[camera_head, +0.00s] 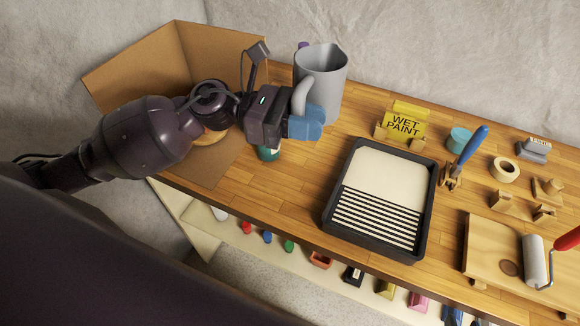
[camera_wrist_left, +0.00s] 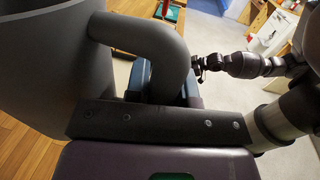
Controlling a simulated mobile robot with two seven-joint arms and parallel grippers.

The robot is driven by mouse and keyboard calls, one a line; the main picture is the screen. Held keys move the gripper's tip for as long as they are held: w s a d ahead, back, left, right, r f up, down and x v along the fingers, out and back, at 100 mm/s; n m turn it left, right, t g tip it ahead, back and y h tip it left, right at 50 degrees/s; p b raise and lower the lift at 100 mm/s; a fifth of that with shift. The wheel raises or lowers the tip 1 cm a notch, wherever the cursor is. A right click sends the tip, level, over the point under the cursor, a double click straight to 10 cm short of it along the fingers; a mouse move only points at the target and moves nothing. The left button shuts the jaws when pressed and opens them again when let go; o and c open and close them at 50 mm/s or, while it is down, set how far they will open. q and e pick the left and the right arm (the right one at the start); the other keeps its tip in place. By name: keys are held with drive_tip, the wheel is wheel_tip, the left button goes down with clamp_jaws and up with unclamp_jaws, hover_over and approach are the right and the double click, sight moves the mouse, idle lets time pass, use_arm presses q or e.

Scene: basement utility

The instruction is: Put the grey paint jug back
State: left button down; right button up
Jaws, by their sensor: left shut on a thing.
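The grey paint jug (camera_head: 322,75) is upright at the back of the wooden bench, right of the cardboard box. Its handle faces left, toward my gripper. My left gripper (camera_head: 307,122) is shut on the jug's handle with its blue fingertips. In the left wrist view the jug's body (camera_wrist_left: 45,65) and curved handle (camera_wrist_left: 150,45) fill the left side. The fingers hide the lower part of the jug in the head view, and I cannot tell whether its base touches the bench. My right arm shows in the left wrist view, with its gripper (camera_wrist_left: 200,67) small and dark.
An open cardboard box (camera_head: 135,75) stands at the back left. A black paint tray (camera_head: 375,252) lies mid-bench, with a yellow wet paint sign (camera_head: 405,122) behind it. A blue-handled brush (camera_head: 470,145), a tape roll (camera_head: 505,169) and a paint roller (camera_head: 537,262) are to the right.

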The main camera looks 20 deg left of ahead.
use_arm(q)
drive_tip(key=f, duration=1.9)
drive_tip(key=shift+w+f+b, duration=0.2)
drive_tip(key=shift+f+b, duration=0.1)
drive_tip(key=shift+f, duration=0.05)
drive_tip(key=shift+f, duration=0.2)
drive_tip(key=c, duration=1)
unclamp_jaws()
drive_tip(key=shift+r, duration=0.1)
